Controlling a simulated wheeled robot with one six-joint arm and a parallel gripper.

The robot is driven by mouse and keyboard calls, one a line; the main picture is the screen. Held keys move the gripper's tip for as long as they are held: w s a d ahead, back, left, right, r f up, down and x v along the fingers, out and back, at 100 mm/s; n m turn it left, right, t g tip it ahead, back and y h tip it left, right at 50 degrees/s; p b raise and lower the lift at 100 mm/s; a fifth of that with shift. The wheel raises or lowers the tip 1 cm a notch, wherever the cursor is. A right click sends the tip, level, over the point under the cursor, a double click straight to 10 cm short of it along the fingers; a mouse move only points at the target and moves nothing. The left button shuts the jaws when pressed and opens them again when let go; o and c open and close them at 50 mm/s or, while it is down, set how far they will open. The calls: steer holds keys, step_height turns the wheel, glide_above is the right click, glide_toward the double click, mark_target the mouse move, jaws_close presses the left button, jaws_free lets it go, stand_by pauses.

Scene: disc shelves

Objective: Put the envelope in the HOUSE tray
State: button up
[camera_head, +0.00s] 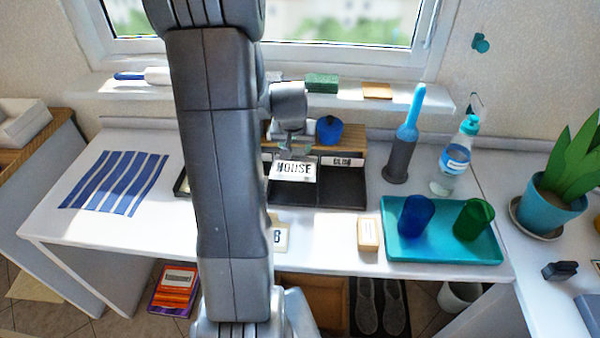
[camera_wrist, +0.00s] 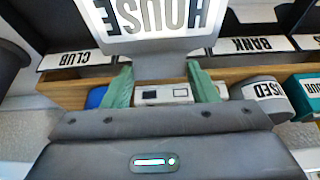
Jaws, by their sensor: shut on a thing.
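The envelope (camera_head: 292,173) is a white card printed HOUSE. It also shows large and upside down in the wrist view (camera_wrist: 160,18). My gripper (camera_head: 292,150) is shut on it, with green fingers (camera_wrist: 162,82) on either side at its near edge. The envelope is over the dark letter trays (camera_head: 342,190), in front of the middle compartment; I cannot tell its exact height. In the wrist view the CLUB label (camera_wrist: 80,60) is left and the BANK label (camera_wrist: 252,45) right of the envelope. The middle tray's label is hidden behind the envelope.
A blue jar (camera_head: 329,130) stands behind the trays. A grey container labelled USED (camera_wrist: 265,95) is near the gripper. A grey-and-blue bottle brush (camera_head: 402,140), a water bottle (camera_head: 456,160) and a teal tray (camera_head: 440,250) with two cups stand right. My arm hides the left trays.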

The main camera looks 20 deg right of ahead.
mark_target(295, 165)
steer(key=shift+a+f+b, duration=0.1)
steer(key=shift+f+b, duration=0.2)
steer(key=shift+f, duration=3.7)
steer(key=shift+f, duration=0.1)
steer(key=o, duration=0.9)
steer(key=shift+o, duration=0.2)
steer(key=shift+s+r, duration=0.1)
steer(key=shift+r, duration=0.45)
steer(key=p+v, duration=0.1)
steer(key=v, duration=1)
